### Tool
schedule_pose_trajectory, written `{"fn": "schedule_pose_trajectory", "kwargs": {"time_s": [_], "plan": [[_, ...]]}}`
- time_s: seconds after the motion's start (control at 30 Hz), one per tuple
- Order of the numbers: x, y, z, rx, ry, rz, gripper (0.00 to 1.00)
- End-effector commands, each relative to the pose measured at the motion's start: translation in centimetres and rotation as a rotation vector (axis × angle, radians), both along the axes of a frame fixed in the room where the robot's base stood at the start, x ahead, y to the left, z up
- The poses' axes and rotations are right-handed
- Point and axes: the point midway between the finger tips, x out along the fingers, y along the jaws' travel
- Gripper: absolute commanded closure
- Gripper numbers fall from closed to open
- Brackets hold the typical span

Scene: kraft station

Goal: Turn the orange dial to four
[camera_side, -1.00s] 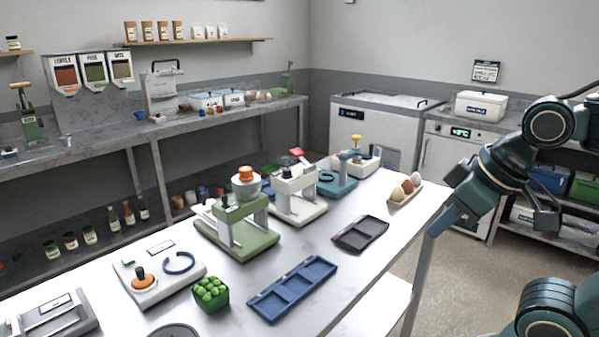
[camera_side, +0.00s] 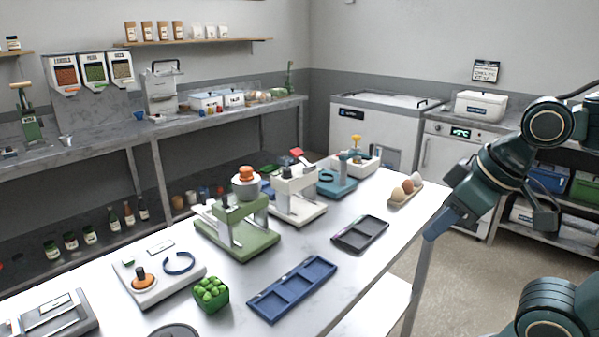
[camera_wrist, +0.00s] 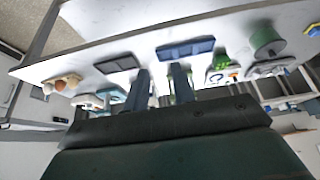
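The orange dial (camera_side: 143,281) is a round orange base with a dark upright knob. It sits on a white panel (camera_side: 146,297) at the left front of the white table. A dark open ring (camera_side: 179,263) and a small label plate are on the same panel. My gripper (camera_side: 434,228) is at the right end of the table, far from the dial. In the wrist view my gripper (camera_wrist: 160,82) shows two dark fingers apart with nothing held between them. The dial is too small and blurred to make out surely in the wrist view. I cannot read its setting.
An egg holder (camera_side: 405,191) is at the right end. Bare table surrounds the trays.

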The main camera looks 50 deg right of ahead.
Motion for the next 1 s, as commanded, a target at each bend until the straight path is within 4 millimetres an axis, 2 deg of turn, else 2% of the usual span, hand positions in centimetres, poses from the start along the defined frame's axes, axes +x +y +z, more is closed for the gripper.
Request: {"fn": "schedule_pose_trajectory", "kwargs": {"time_s": [0.03,0.1,0.27,0.47,0.8,1.0], "plan": [[0.2,-0.1,0.0,-0.005,-0.001,0.004,0.65],[0.7,-0.2,0.0,-0.016,-0.007,0.012,0.51],[2.9,-1.0,-0.2,-0.079,-0.028,0.054,0.51],[7.3,-2.8,-0.6,-0.242,-0.067,0.149,0.51],[14.9,-6.0,-1.6,-0.658,-0.091,0.371,0.51],[18.9,-7.1,-1.9,-0.949,-0.070,0.535,0.51]]}}
